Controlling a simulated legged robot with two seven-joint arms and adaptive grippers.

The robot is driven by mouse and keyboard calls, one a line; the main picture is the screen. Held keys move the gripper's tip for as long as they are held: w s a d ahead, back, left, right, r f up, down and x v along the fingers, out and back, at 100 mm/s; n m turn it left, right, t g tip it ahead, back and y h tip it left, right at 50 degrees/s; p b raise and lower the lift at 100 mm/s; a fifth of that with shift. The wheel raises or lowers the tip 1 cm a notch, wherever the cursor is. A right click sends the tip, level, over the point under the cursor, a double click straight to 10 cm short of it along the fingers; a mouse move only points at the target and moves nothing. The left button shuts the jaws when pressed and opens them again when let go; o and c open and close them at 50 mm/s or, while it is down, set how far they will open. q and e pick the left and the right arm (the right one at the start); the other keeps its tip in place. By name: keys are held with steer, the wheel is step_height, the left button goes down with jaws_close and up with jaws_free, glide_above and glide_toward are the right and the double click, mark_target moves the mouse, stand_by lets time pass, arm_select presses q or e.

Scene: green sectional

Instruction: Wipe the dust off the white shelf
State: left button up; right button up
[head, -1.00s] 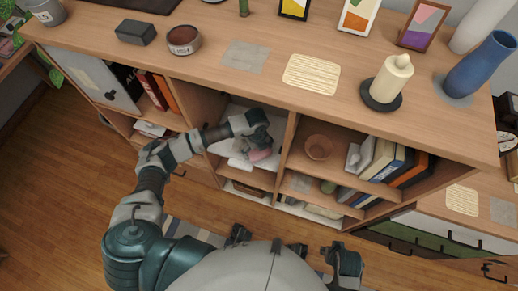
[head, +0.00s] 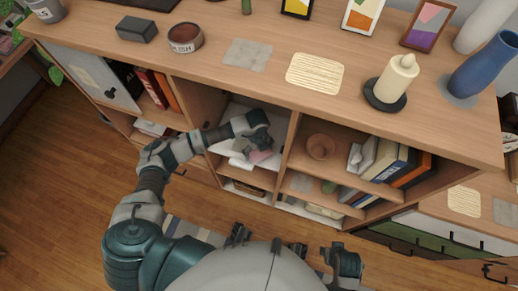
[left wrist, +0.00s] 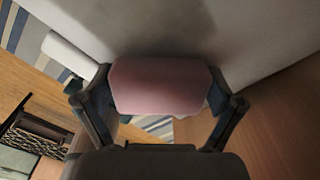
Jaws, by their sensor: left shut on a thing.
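The white shelf (head: 238,108) is the pale board inside the open middle compartment of the wooden unit. In the left wrist view its light surface (left wrist: 255,30) fills the top. My left gripper (head: 262,143) reaches into this compartment and is shut on a pink block-like pad (head: 261,157). In the left wrist view the pad (left wrist: 160,86) sits between the two fingers, at or very near the shelf surface; exact contact is unclear. A darker grey area lies beyond the pad; I cannot tell whether it is dust or shadow. My arm hides part of the shelf.
A white folded item (head: 240,163) lies at the compartment's front left. Wooden dividers bound the compartment. A brown bowl (head: 320,146) and books (head: 385,160) stand to the right. A candle (head: 398,77) and blue vase (head: 484,64) stand on the top.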

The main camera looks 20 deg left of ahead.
mark_target(232, 146)
arm_select(q)
steer(key=shift+a, duration=0.1)
steer(key=shift+a+r+p, duration=0.2)
steer(key=shift+a+p, duration=0.4)
steer(key=shift+a, duration=1)
steer(key=shift+a+f+p, duration=0.2)
steer(key=shift+a+p, duration=0.1)
steer(key=shift+a, duration=2.05)
steer(key=shift+a+f, duration=0.1)
steer(key=shift+a, duration=1.75)
steer(key=shift+f+p, duration=0.1)
steer(key=shift+p, duration=0.25)
steer(key=shift+d, duration=0.15)
